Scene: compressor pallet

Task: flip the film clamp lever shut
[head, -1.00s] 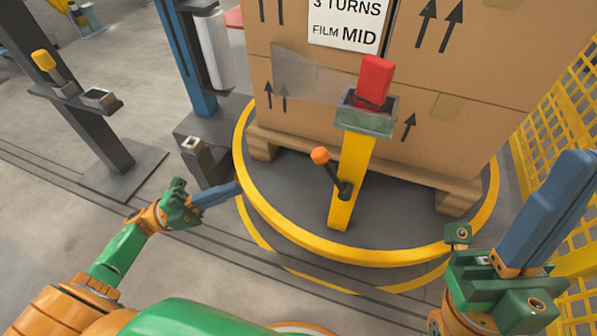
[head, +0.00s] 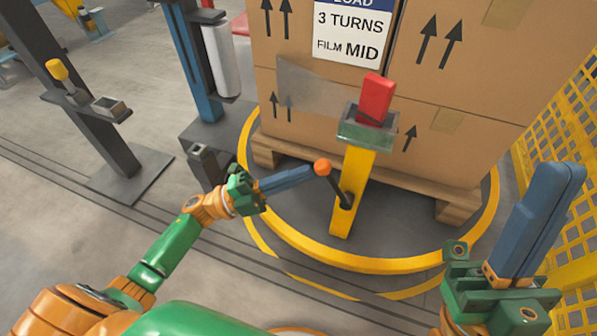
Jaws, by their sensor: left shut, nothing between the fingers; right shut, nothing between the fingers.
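The film clamp stands on a yellow post (head: 352,190) at the front of the turntable. My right gripper (head: 562,172) is shut and empty at the right, well away from the post.
Cartons (head: 458,80) stand on a wooden pallet (head: 456,207) on the turntable with a yellow rim (head: 340,262). A film flap (head: 308,88) hangs before the cartons. A yellow mesh fence (head: 568,110) is at right. A dark stand with a yellow-knobbed lever (head: 57,69) is at left.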

